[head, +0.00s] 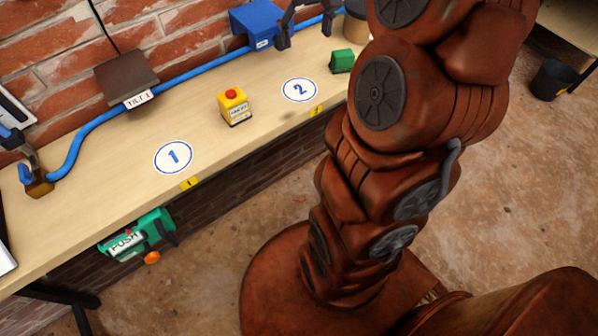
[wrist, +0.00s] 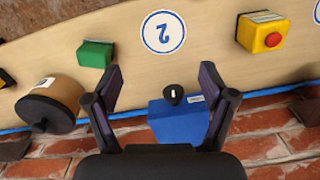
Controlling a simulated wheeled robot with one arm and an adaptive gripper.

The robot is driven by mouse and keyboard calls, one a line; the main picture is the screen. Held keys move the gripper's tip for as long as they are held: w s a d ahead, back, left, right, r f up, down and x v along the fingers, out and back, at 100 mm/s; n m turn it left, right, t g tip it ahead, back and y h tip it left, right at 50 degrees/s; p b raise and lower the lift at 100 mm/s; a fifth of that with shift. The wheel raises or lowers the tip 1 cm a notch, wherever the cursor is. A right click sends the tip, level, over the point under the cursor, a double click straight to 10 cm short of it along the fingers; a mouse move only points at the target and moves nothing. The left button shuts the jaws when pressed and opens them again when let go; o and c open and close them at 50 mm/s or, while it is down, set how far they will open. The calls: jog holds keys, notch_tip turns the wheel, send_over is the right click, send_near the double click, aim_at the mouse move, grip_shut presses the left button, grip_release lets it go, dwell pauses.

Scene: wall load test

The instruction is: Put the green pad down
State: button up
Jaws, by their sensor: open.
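A small green block (head: 342,61), which looks like the green pad, rests on the wooden bench (head: 75,222) near the round marker 2 (head: 299,90). It also shows in the wrist view (wrist: 95,53), just outside the left finger, apart from it. My gripper (head: 305,30) is open above the back of the bench, near the blue box (head: 257,22). In the wrist view my gripper (wrist: 162,82) has nothing between its fingers; the blue box (wrist: 178,122) with a black knob shows behind them.
A yellow box with a red button (head: 236,106) stands between marker 1 (head: 173,157) and marker 2. A blue pipe (head: 105,115) runs along the brick wall. A green PUSH device (head: 137,236) is at the bench's front edge. A brown cylinder (wrist: 48,100) stands near the green block.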

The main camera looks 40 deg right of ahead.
jog(key=s+a+f+n+g, duration=0.1)
jog(key=s+a+f, duration=0.3)
jog(key=s+a, duration=0.5)
jog(key=s+a+f+n, duration=0.1)
jog(key=s+a+f, duration=0.3)
jog(key=s+a, duration=0.6)
jog(key=s, duration=0.3)
jog(key=shift+s+a+f+g, duration=0.25)
jog(key=shift+s+a+g, duration=0.05)
jog(key=shift+s+g, duration=0.1)
